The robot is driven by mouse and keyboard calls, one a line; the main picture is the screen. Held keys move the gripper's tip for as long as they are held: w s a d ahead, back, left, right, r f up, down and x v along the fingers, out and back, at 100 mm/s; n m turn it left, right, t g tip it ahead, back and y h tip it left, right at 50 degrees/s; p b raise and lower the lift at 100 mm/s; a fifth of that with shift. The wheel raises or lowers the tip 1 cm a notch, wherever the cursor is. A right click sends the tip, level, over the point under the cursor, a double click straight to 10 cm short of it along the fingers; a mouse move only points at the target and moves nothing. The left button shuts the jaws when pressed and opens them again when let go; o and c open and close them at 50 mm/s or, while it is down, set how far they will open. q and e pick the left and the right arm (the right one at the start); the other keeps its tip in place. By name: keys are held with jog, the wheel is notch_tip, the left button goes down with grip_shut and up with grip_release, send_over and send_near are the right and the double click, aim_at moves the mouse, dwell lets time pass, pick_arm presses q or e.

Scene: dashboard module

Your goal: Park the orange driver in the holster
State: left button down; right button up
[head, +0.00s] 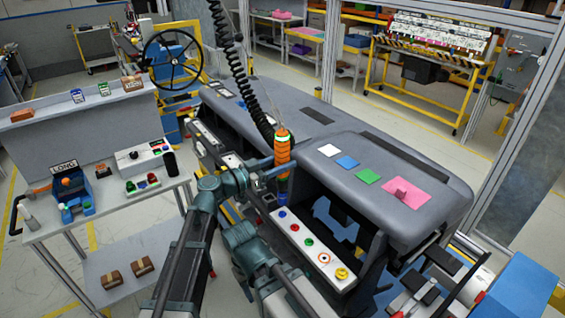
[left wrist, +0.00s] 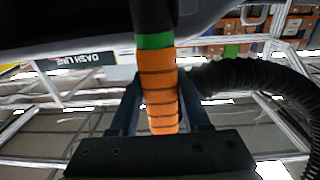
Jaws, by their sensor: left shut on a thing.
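The orange driver (head: 283,150) is upright beside the grey dashboard module, below a black coiled cord (head: 228,45). It has dark rings. My left gripper (head: 277,172) is shut on it, reaching in from the left. In the left wrist view, the ringed orange body (left wrist: 161,95) stands between the two fingers, with a green band above it. The driver's lower end is partly hidden. A blue stand (head: 75,195) on the left table, under a LONG sign, holds something orange; I cannot tell whether it is the holster. My right gripper is not in view.
The dashboard module (head: 420,200) stands close to the right of the driver, with coloured pads on top. A white panel (head: 300,240) with coloured buttons is below. The left table (head: 110,215) carries button boxes. A black hose (left wrist: 255,75) is near the fingers.

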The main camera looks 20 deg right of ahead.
pick_arm(q)
jog(key=shift+r, duration=0.5)
jog(key=shift+f, duration=0.15)
